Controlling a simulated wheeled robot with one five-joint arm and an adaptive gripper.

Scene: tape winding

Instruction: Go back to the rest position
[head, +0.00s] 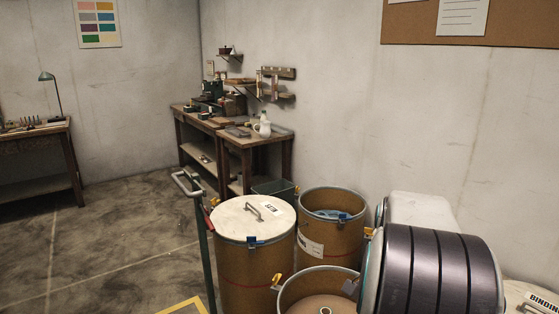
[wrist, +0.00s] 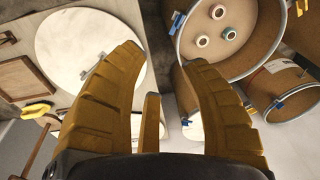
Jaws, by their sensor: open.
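Nothing is held between the fingertips. Beyond the right finger is an open brown drum (wrist: 260,62) with several small pale spools (wrist: 218,12) inside. Beyond the left finger is a round white lid (wrist: 72,52) with a metal handle. The gripper itself does not show in the head view.
In the head view a lidded drum (head: 256,272) stands beside an open drum (head: 318,235) holding something blue. Another open drum (head: 300,296) is in front. Workbenches (head: 256,142) line the back wall; the left floor is clear.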

